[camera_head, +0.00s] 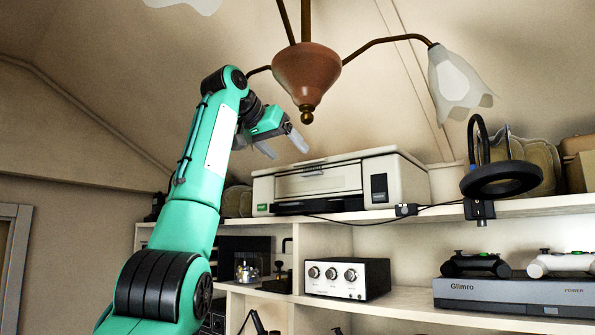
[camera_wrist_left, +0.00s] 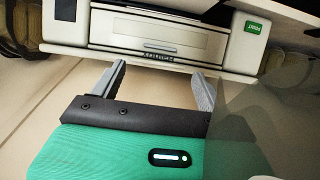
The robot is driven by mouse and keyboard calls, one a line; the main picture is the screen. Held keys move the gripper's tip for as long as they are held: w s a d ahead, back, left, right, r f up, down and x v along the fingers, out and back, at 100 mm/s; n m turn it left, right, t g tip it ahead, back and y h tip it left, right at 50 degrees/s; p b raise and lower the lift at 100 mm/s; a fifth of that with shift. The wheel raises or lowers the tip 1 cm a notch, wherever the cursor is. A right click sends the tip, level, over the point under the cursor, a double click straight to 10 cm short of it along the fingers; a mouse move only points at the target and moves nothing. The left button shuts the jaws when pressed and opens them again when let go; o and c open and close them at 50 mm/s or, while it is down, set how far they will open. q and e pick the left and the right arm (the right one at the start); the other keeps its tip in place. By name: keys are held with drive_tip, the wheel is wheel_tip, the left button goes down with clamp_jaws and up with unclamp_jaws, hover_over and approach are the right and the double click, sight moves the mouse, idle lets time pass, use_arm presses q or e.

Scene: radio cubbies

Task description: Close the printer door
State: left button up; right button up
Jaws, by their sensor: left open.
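The printer (camera_head: 408,178) is a cream, boxy machine on the upper shelf, with a pale front panel (camera_head: 320,182), a dark slot low on the front and a green label at its lower left. In the left wrist view the printer (camera_wrist_left: 218,25) is upside down along the top, its front panel (camera_wrist_left: 150,38) facing my gripper. I cannot tell how far the door stands open. My left gripper (camera_head: 283,146) is open and empty, above and in front of the printer's top left part. Its fingers also show in the left wrist view (camera_wrist_left: 158,72), apart from the printer. My right gripper is out of view.
A lamp (camera_head: 305,75) with glass shades hangs above. A black ring-shaped device (camera_head: 500,180) stands right of the printer. A cable runs along the shelf edge. Below are a knobbed silver box (camera_head: 340,278) and game controllers (camera_head: 475,264) on a grey console (camera_head: 515,293).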

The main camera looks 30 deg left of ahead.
use_arm(q)
drive_tip(key=shift+b+v, duration=0.35)
drive_tip(key=shift+v, duration=1.85)
